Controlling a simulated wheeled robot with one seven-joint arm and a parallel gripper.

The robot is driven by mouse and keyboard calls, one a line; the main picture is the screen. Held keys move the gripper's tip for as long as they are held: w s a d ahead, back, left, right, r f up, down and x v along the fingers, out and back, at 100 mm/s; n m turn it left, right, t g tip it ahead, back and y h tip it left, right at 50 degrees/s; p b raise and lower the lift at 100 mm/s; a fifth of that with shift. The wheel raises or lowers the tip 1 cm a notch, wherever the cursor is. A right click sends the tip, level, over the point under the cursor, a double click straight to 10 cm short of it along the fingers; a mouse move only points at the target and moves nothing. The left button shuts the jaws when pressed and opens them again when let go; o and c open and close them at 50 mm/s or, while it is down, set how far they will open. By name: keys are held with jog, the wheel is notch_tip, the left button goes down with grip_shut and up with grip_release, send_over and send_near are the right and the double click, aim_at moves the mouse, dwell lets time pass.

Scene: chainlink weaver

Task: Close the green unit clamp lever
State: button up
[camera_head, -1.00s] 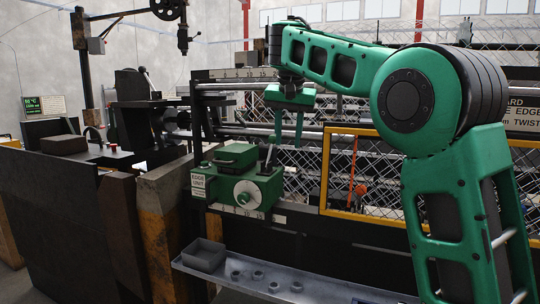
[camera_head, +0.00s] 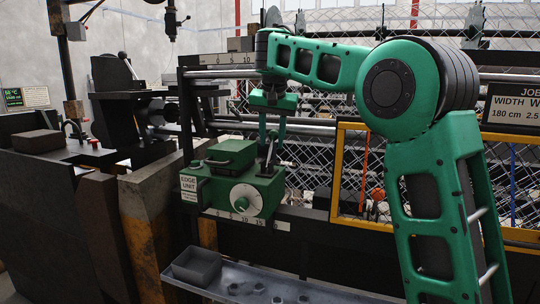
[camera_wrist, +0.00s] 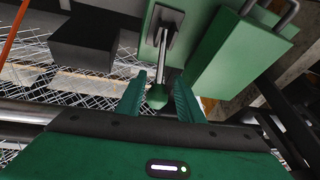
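The green edge unit (camera_head: 226,190) sits on the machine's front rail, with a white dial, a handle on top and an "EDGE UNIT" label. Its clamp lever (camera_head: 270,148) stands up at the right side of the top. In the wrist view the lever (camera_wrist: 161,72) is a metal rod with a green knob (camera_wrist: 157,95) rising from a bracket on the unit (camera_wrist: 235,50). My gripper (camera_wrist: 160,92) is open, its two green fingers on either side of the knob with visible gaps. In the head view my gripper (camera_head: 272,138) points down over the lever's top.
A scale rail (camera_head: 250,220) runs below the unit. A grey tray (camera_head: 270,290) with a small box and several nuts lies in front. A yellow frame (camera_head: 336,170) and chain-link mesh (camera_head: 310,155) stand to the right. A dark block (camera_wrist: 85,42) shows in the wrist view.

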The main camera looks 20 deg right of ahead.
jog(key=shift+x, duration=2.75)
grip_shut()
